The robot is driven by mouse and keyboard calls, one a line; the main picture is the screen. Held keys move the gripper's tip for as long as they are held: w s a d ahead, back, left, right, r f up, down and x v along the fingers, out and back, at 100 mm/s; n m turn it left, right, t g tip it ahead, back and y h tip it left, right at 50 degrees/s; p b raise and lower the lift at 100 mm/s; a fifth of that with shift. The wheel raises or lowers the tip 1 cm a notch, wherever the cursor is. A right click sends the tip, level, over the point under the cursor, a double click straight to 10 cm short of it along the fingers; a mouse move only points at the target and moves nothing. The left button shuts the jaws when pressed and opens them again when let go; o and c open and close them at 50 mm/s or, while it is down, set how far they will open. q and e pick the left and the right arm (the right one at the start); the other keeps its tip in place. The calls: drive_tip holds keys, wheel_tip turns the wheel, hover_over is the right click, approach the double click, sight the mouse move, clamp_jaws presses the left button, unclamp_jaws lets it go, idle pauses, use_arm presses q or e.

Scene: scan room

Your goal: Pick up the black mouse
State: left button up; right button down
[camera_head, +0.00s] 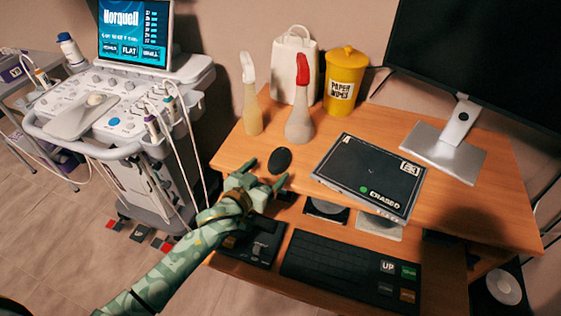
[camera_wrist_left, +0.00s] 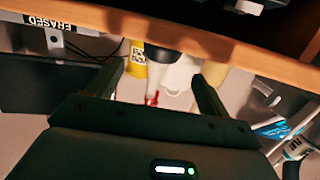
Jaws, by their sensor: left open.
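The black mouse (camera_head: 280,160) lies on the upper desk top (camera_head: 228,152), near its front left edge. My left gripper (camera_head: 267,173) is open and empty, just in front of the mouse at the desk edge, with its fingers pointing towards it. In the left wrist view, the two fingers of the left gripper (camera_wrist_left: 158,70) are spread apart. A dark rounded shape that looks like the mouse (camera_wrist_left: 161,54) shows between and beyond them, partly cut off by the desk edge. My right gripper is not in view.
A black box-like device (camera_head: 372,175) lies right of the mouse. Two spray bottles (camera_head: 250,105) (camera_head: 299,115), a white bag (camera_head: 294,62) and a yellow wipes tub (camera_head: 344,82) stand behind. A keyboard (camera_head: 345,268) sits on the lower shelf. The ultrasound cart (camera_head: 125,110) is left.

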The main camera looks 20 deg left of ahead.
sight(273, 164)
use_arm(q)
drive_tip(key=shift+w+d+f, duration=0.15)
drive_tip(key=shift+w, duration=0.55)
drive_tip(key=b+x, duration=0.2)
drive_tip(key=x, duration=0.1)
drive_tip(key=b+x, duration=0.1)
drive_tip(key=shift+w+f, duration=0.35)
drive_tip(key=shift+f, duration=0.05)
drive_tip(key=shift+r, duration=0.15)
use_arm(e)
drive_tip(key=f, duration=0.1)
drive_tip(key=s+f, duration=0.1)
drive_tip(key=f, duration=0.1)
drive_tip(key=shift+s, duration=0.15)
use_arm(q)
drive_tip(key=shift+c, duration=0.2)
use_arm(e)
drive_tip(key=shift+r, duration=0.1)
use_arm(q)
drive_tip(key=c, duration=1)
